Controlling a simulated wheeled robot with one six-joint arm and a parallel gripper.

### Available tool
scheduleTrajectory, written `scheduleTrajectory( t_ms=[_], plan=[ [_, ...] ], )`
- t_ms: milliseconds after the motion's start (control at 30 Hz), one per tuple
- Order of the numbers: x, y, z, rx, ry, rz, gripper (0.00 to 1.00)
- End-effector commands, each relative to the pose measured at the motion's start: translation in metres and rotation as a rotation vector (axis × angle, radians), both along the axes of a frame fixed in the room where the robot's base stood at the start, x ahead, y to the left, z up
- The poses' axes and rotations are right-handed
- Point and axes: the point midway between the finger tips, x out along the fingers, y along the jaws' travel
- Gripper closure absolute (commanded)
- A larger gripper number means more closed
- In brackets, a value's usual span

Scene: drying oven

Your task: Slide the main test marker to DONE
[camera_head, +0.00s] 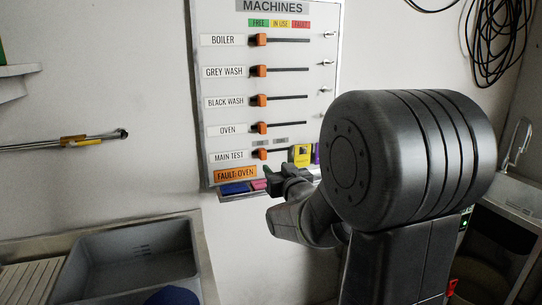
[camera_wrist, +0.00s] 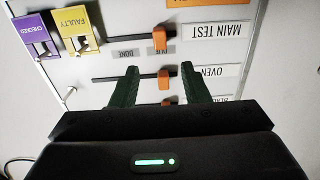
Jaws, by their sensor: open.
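The machines board (camera_head: 207,100) hangs on the wall. Its main test marker (camera_head: 260,154) is an orange slider at the left end of its slot in the head view. The wrist view is upside down; there the marker (camera_wrist: 159,38) sits by the right-hand plate, which seems to read DUE. The DONE plate (camera_wrist: 127,51) lies to its left in that view. My gripper (camera_head: 283,176) is open and empty, low before the board. In the wrist view its fingertips (camera_wrist: 160,69) appear either side of the orange oven marker (camera_wrist: 165,82), pointing toward the main test row; contact cannot be told.
Other orange sliders sit above on the board. Yellow FAULTY (camera_wrist: 77,30) and purple (camera_wrist: 40,38) tags hang beside the main test slot's end. An orange FAULT: OVEN label (camera_head: 236,175) is below. A grey sink (camera_head: 130,255) stands lower left. My arm hides the board's lower right.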

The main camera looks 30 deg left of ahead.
Motion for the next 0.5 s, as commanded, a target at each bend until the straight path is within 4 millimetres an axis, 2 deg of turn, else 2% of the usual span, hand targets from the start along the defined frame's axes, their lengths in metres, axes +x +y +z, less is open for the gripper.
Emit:
scheduleTrajectory(
  t_ms=[300, 500],
  plan=[
    [0.039, 0.050, 0.000, -0.002, 0.001, 0.000, 0.58],
    [0.059, 0.073, 0.000, -0.002, 0.002, -0.001, 0.58]
  ],
)
